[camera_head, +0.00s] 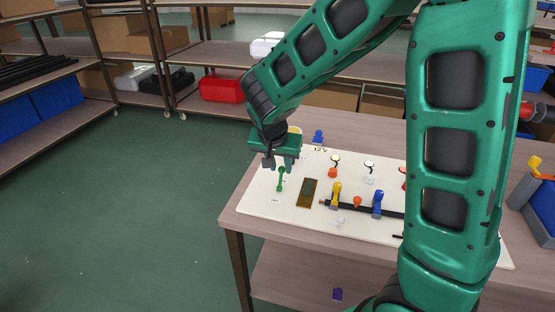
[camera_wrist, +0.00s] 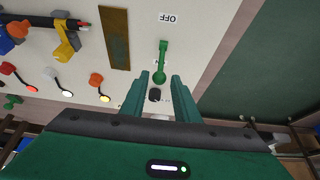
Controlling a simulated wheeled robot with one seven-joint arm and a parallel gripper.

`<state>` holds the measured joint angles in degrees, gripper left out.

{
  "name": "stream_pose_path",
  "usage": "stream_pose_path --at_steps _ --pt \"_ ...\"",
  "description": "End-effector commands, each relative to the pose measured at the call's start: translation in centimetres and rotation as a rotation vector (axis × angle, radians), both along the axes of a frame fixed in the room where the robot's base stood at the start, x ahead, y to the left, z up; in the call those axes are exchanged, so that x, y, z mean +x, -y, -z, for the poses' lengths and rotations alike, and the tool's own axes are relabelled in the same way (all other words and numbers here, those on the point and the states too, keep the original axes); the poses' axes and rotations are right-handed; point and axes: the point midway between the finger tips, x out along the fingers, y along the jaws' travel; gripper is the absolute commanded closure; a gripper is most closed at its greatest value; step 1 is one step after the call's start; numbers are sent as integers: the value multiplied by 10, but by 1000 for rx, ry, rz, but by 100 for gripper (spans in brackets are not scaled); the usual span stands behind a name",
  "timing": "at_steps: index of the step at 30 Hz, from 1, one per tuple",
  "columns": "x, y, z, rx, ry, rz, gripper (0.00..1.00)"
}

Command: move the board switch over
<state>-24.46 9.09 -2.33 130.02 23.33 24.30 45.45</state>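The board switch is a green lever (camera_head: 281,180) near the left end of the white board (camera_head: 262,206). In the wrist view the lever (camera_wrist: 162,60) is a thin green bar with a round knob at its lower end. An OFF label (camera_wrist: 168,18) lies beyond its upper end. My gripper (camera_head: 278,164) is above the board at the lever's far side. In the wrist view my gripper (camera_wrist: 161,76) is open, with the knob in line between its fingertips. I cannot tell whether the fingers touch it.
A brown plate (camera_head: 307,192) lies right of the lever. A yellow clamp (camera_head: 335,195), a blue clamp (camera_head: 377,203) and small coloured knobs stand further right. The board lies on a wooden table (camera_head: 244,216), with open green floor (camera_head: 130,200) to its left.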

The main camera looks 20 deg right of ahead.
Motion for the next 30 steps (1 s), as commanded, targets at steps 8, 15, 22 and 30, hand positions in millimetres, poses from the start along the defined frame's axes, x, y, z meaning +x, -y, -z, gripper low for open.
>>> stream_pose_path --at_steps 8,15,22,30 --pt "4 3 9 0 1 1 95" --pt "3 2 8 0 2 0 95" --pt "-7 -6 5 1 1 -3 95" --pt "-11 -9 5 1 -1 -2 95"
